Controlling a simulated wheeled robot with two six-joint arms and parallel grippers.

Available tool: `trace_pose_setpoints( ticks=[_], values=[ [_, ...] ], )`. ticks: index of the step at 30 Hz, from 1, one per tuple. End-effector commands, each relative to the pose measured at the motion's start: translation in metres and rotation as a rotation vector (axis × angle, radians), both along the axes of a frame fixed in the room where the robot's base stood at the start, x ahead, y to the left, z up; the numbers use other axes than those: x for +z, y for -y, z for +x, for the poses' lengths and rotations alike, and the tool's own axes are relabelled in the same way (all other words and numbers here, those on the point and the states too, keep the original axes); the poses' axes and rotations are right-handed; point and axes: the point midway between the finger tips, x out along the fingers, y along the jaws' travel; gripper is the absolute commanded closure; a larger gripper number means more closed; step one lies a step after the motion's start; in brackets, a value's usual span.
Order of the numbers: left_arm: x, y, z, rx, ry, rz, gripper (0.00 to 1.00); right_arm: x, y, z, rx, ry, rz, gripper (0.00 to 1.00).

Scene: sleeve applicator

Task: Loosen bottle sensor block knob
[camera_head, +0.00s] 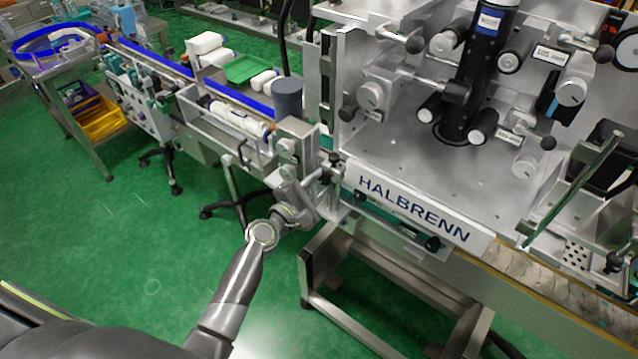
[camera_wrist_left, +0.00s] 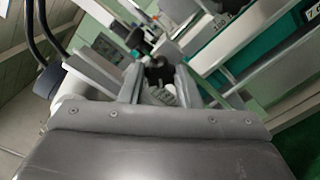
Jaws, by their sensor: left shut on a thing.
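The sensor block knob (camera_wrist_left: 158,72) is a small dark knob. In the left wrist view it sits between the two fingers of my left gripper (camera_wrist_left: 155,82). The gripper is shut on it. In the head view my left gripper (camera_head: 318,184) reaches the bracket at the left end of the machine, beside the HALBRENN plate. Small black knobs show close to the fingers there, and the fingers hide part of the held one. My right gripper is not in view.
The HALBRENN front plate (camera_head: 412,208) is right of my gripper. The conveyor (camera_head: 225,125) with white bottles and a green tray (camera_head: 249,68) runs to the back left. A steel leg frame (camera_head: 345,270) stands below. The green floor at left is clear.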

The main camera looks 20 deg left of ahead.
Motion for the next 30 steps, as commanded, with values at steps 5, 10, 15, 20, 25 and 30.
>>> trace_pose_setpoints(
  ticks=[5, 10, 15, 20, 25, 30],
  values=[
    [0.001, 0.000, 0.000, 0.001, 0.001, 0.001, 0.49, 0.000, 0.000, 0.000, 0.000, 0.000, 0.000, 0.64],
    [0.001, 0.000, 0.000, 0.001, 0.001, 0.001, 0.49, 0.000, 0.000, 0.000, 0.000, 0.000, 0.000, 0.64],
    [0.000, -0.001, -0.002, 0.001, 0.001, 0.002, 0.49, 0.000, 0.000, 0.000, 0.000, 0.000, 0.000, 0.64],
    [-0.001, -0.007, -0.017, 0.001, 0.001, 0.003, 0.49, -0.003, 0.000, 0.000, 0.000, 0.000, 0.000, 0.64],
    [-0.003, -0.019, -0.049, 0.002, 0.000, 0.004, 0.49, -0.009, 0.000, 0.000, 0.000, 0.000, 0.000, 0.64],
    [-0.003, -0.031, -0.085, 0.001, -0.001, 0.004, 0.49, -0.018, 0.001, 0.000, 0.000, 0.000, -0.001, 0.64]
  ],
)
